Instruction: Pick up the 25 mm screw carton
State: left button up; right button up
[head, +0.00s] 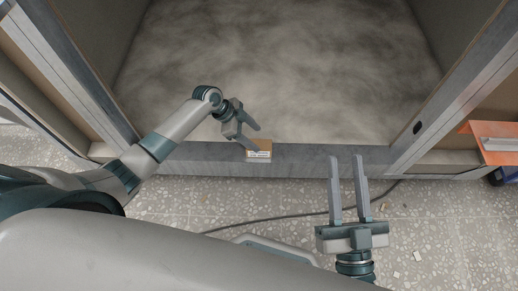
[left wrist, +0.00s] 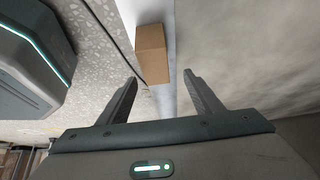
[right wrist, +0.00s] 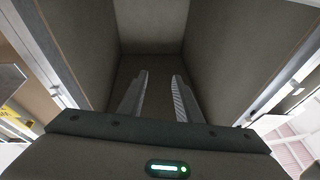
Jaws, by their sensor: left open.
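The screw carton (head: 259,156) is a small brown box with a pale label, on the grey sill of the pod opening in the head view. In the left wrist view the carton (left wrist: 152,54) is plain brown cardboard, just beyond the fingertips and between their lines. My left gripper (head: 252,138) is open and empty, close to the carton; it also shows in the left wrist view (left wrist: 160,80). Whether a finger touches the carton I cannot tell. My right gripper (head: 346,160) is open and empty, to the right of the carton; its fingers show in the right wrist view (right wrist: 162,76).
The grey sill (head: 310,159) runs across the pod opening, with the pod's mottled floor (head: 290,70) behind it. A dark cable (head: 290,217) lies on the speckled floor in front. An orange item (head: 490,135) is at the right. The sill right of the carton is clear.

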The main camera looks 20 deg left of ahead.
aim_at(259, 144)
pick_arm(q)
jog(key=shift+f, duration=0.15)
pick_arm(e)
jog(key=shift+r, duration=0.1)
pick_arm(q)
jog(key=shift+s+d+f, duration=0.1)
jog(key=shift+d+f, duration=0.1)
jog(key=shift+f, duration=0.3)
jog(key=x, duration=0.1)
jog(key=b+x, duration=0.1)
jog(key=x, duration=0.1)
jog(key=shift+s+a+f+b, duration=0.1)
jog(key=shift+s+f+b, duration=0.15)
jog(key=shift+f+b, duration=0.1)
jog(key=shift+w+f, duration=0.1)
jog(key=shift+f, duration=0.15)
pick_arm(e)
jog(key=r+t, duration=0.1)
jog(key=s+r+t, duration=0.1)
jog(key=r, duration=0.1)
jog(key=s+r+t, duration=0.1)
jog(key=shift+d+r+y, duration=0.3)
jog(key=shift+d+y, duration=0.1)
pick_arm(q)
jog(key=c, duration=1.4)
